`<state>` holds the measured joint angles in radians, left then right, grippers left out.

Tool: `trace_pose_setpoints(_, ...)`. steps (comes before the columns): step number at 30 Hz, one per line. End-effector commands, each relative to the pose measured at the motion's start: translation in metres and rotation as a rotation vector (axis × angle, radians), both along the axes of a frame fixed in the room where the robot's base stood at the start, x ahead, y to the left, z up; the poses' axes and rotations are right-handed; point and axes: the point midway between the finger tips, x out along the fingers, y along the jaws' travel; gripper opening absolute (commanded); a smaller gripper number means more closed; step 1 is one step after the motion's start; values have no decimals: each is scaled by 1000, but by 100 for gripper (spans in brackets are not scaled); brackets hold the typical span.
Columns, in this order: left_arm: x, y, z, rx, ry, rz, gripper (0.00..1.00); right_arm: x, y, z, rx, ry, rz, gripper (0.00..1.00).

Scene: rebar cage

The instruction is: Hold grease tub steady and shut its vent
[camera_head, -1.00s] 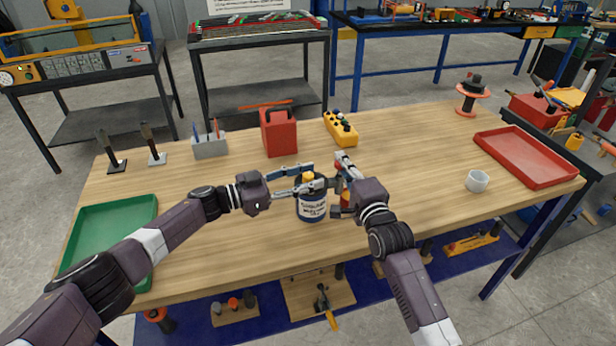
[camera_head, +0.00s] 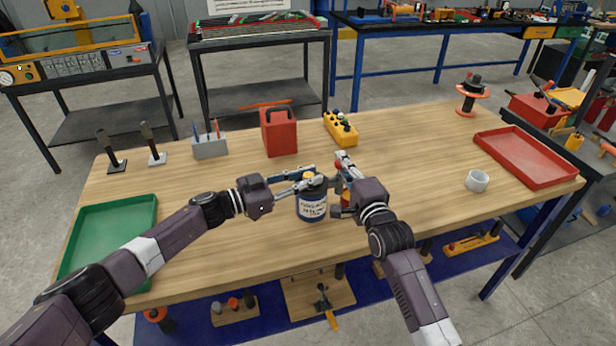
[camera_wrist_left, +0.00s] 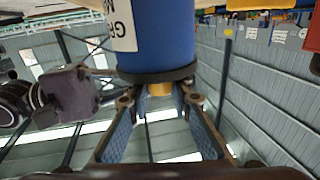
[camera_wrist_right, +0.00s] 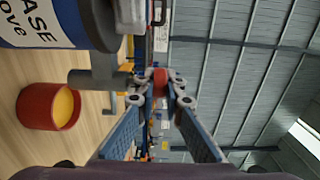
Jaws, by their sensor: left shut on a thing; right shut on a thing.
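The grease tub (camera_head: 312,206) is dark blue with a white label and a dark rim. It stands upright near the middle of the wooden table. A yellow cap (camera_head: 308,175) sits on its top, and it also shows in the left wrist view (camera_wrist_left: 160,89). My left gripper (camera_wrist_left: 160,97) is shut around this cap from the left. A grey handle (camera_wrist_right: 93,78) sticks out of the tub's right side. My right gripper (camera_wrist_right: 162,92) is shut at the handle's outer part. A small red piece shows between its fingertips; I cannot tell what it belongs to.
A red pot (camera_wrist_right: 48,106) with yellow inside stands close to the tub, partly hidden by my right gripper in the head view. Behind are a red can (camera_head: 279,132) and a yellow button box (camera_head: 341,129). A green tray (camera_head: 108,225) lies left, a red tray (camera_head: 524,158) right.

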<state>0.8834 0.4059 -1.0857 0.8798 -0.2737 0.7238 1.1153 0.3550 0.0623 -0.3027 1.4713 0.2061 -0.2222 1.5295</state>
Motion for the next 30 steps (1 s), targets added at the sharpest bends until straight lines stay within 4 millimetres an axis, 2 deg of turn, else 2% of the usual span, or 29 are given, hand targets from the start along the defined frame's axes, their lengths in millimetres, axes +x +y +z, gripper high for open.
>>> trace_pose_setpoints(16, -1, 0, 1, -2, -2, 314, 0, -1, 2, -1, 1, 1, 3, 0)
trace_pose_setpoints(29, 0, 1, 1, 3, -2, 345, 0, -1, 2, -1, 1, 1, 3, 0)
trace_pose_setpoints(30, 0, 1, 1, 3, -2, 345, 24, -1, 2, -1, 1, 1, 3, 0)
